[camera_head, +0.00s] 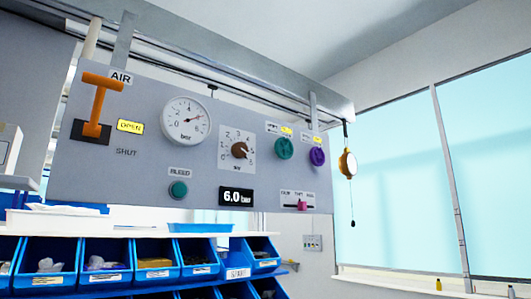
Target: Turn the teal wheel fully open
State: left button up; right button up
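The teal wheel (284,148) is a round knob on the upper right part of a grey control panel (222,180). Labels, one of them yellow, sit just above it; their text is too small to read surely. A purple wheel (317,156) is beside it on the right. A teal button (178,189) sits lower left under a "BLEED" label. Neither of my grippers is in view.
A yellow hanging device (347,163) is at right. Blue bins (105,275) stand below.

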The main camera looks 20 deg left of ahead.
aim_at(284, 147)
jog(key=i+l+u, duration=0.25)
jog(key=u, duration=0.15)
jog(key=i+l+u, duration=0.15)
jog(key=l+u, duration=0.2)
